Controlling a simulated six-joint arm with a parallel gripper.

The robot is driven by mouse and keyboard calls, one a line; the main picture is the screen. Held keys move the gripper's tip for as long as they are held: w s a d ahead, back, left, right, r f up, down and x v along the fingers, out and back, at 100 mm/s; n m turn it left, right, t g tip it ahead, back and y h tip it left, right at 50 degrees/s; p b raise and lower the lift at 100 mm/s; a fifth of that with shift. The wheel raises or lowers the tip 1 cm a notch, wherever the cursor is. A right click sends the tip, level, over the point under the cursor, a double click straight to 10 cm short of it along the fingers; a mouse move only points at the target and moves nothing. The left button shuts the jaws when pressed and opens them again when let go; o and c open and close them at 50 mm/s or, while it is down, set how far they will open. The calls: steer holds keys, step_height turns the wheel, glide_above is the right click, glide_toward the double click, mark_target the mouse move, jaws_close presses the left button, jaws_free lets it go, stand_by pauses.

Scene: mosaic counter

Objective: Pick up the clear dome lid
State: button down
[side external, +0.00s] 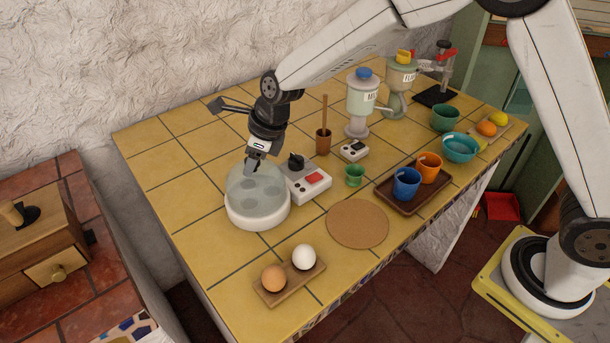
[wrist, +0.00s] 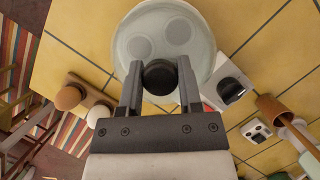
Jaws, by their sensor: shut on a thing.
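The clear dome lid (side external: 249,190) sits over a round white base (side external: 259,217) on the left part of the counter. In the wrist view the dome (wrist: 140,38) fills the top middle, and round grey shapes show through it. My gripper (side external: 253,163) is right above the dome, pointing down. In the wrist view my gripper (wrist: 159,80) is shut on the dark round knob (wrist: 160,76) on top of the lid. I cannot tell any gap between the lid and its base.
A grey and white device with a red panel (side external: 313,181) stands close to the right of the dome. In front, a wooden holder (side external: 290,283) carries a brown egg (side external: 273,278) and a white egg (side external: 304,257). A cork mat (side external: 357,223) and a tray with cups (side external: 384,194) lie to the right. The counter's left back is clear.

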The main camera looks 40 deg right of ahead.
steer(key=shift+r, duration=0.1)
steer(key=shift+r, duration=0.8)
steer(key=s+d+r, duration=0.4)
steer(key=s+r, duration=0.7)
steer(key=s, duration=0.2)
steer(key=shift+s+d+r, duration=0.15)
steer(key=shift+d, duration=0.05)
steer(key=shift+d, duration=0.15)
